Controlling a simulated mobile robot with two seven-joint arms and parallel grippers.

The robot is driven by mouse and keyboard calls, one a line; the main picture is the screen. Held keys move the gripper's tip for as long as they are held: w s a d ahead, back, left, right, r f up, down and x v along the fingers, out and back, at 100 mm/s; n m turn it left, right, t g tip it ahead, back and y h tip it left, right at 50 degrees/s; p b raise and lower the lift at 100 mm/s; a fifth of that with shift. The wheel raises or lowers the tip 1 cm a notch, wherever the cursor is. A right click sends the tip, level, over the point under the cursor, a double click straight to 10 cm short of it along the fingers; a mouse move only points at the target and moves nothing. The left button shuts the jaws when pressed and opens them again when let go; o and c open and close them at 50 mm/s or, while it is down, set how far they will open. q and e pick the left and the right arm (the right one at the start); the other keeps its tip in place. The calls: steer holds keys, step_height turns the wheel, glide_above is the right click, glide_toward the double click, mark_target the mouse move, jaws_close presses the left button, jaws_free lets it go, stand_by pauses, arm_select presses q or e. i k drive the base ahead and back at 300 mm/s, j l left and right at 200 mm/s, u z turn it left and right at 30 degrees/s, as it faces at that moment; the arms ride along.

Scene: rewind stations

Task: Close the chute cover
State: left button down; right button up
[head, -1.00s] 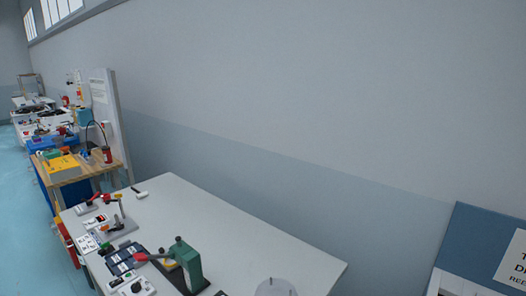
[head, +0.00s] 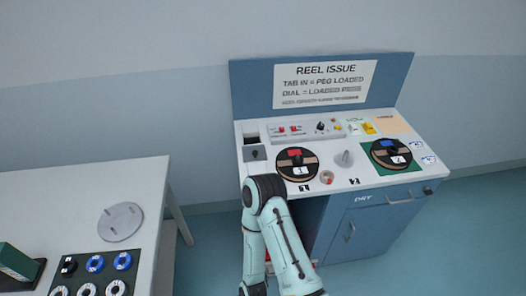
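The chute (head: 251,140) is a dark square opening at the back left of the reel issue bench, in the head view. A grey plate with a small dark knob (head: 256,154) sits just in front of the opening. It looks like the chute cover, and the opening above it is uncovered. One of my arms rises from the bottom middle and bends at a dark joint in front of the bench's left corner. I cannot tell which arm it is. Neither gripper shows.
The reel issue bench (head: 345,181) carries a black reel at position 1 (head: 297,163), a grey peg (head: 345,158), another reel (head: 391,154) on a green square, and a switch panel (head: 300,130). A white table (head: 60,205) stands left, with floor between.

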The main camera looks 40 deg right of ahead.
mark_target(256, 153)
steer(key=z, duration=1.4)
